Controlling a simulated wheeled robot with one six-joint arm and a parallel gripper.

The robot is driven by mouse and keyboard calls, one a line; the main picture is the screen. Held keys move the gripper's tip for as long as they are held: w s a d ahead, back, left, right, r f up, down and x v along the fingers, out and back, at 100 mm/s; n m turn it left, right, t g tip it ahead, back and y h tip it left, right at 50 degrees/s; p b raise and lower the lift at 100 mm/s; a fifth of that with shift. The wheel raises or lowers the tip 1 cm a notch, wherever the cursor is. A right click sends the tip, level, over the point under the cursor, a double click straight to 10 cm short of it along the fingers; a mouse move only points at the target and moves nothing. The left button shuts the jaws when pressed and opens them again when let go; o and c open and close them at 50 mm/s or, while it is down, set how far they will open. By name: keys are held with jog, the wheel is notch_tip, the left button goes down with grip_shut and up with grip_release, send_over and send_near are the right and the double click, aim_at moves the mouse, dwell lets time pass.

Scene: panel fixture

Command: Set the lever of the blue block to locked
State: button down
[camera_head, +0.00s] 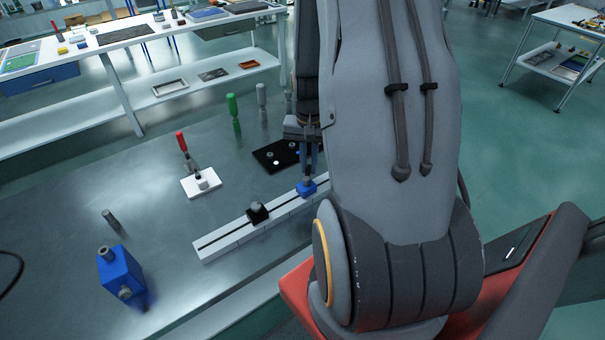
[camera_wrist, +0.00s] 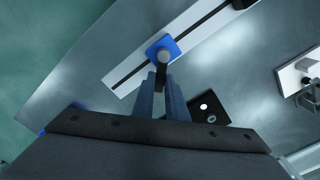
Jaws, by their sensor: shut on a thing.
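A small blue block (camera_head: 307,188) sits on a long white rail (camera_head: 225,241) with a dark slot. In the wrist view the blue block (camera_wrist: 174,46) carries a round grey knob (camera_wrist: 163,55) with a short dark lever (camera_wrist: 162,73) pointing back toward my gripper. My gripper (camera_head: 308,172) is over the block in the head view, partly hidden behind my arm. In the wrist view its two fingers (camera_wrist: 160,80) are close together, shut on the lever. The lever's lower part is hidden between the fingers.
A black block (camera_head: 258,212) sits on the same rail to the left. A larger blue box (camera_head: 121,275) stands at the front left. A white plate with a red-handled clamp (camera_head: 187,160), a black plate (camera_head: 272,155) and a green-handled tool (camera_head: 234,112) stand behind the rail.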

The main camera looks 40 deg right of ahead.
jog(key=shift+s+d+m, duration=0.15)
jog(key=shift+s+m, duration=0.1)
jog(key=shift+m, duration=0.65)
jog(key=shift+s+d+m+p, duration=0.15)
jog(key=shift+s+m, duration=0.15)
jog(key=shift+m, duration=0.55)
jog(key=shift+s+d+m+p, duration=0.15)
jog(key=shift+s+m, duration=0.1)
jog(key=shift+m, duration=0.6)
jog(key=m, duration=0.1)
jog(key=s+m, duration=0.1)
jog(key=m, duration=0.1)
jog(key=c, duration=1.8)
grip_release()
jog(key=shift+o, duration=0.2)
